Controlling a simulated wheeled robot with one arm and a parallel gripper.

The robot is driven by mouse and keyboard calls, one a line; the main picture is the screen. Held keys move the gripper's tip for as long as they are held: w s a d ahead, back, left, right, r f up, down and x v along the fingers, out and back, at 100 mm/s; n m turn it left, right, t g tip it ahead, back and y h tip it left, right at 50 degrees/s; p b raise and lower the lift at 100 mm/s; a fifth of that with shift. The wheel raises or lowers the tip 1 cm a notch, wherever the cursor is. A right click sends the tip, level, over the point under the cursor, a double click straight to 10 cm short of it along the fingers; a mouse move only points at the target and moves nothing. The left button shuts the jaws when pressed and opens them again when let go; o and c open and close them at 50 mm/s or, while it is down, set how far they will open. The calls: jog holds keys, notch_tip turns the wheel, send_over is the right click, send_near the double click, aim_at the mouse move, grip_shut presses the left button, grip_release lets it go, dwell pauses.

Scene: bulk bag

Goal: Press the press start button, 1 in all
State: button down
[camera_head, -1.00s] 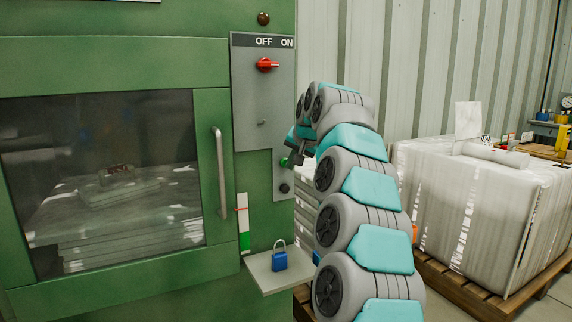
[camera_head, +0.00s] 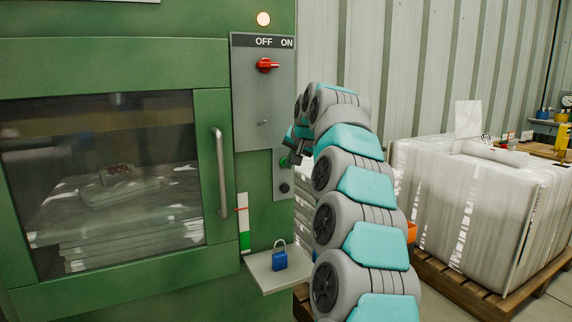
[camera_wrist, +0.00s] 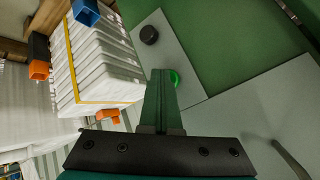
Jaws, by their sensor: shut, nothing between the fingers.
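The green press (camera_head: 120,270) has a grey control panel (camera_head: 250,105) on its right side. A green button (camera_wrist: 174,77) sits on the lower panel section, with a black button (camera_wrist: 149,34) beside it. The black one also shows in the head view (camera_head: 284,188), below the green one (camera_head: 283,162). My gripper (camera_wrist: 162,73) is shut and empty. Its fingertips are at the green button and partly cover it in the wrist view; I cannot tell whether they touch it. A lamp (camera_head: 263,19) above the panel is lit.
A red switch (camera_head: 267,65) is on the panel, and a blue padlock (camera_head: 279,260) stands on a small shelf (camera_head: 275,278). A wrapped white bale (camera_head: 480,200) on a wooden pallet stands at the right. My arm fills the space between press and bale.

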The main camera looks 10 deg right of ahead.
jog(key=shift+s+d+b, duration=0.25)
jog(key=shift+s+b, duration=0.55)
jog(key=shift+s, duration=0.05)
jog(key=shift+s+d+b, duration=0.25)
jog(key=shift+s+b, duration=0.3)
jog(key=shift+s, duration=0.25)
jog(key=shift+s+d+b, duration=0.3)
jog(key=shift+s+b, duration=0.3)
jog(key=shift+s, duration=0.15)
jog(key=shift+s+d+b, duration=0.25)
jog(key=shift+s+b, duration=0.3)
jog(key=shift+s, duration=0.25)
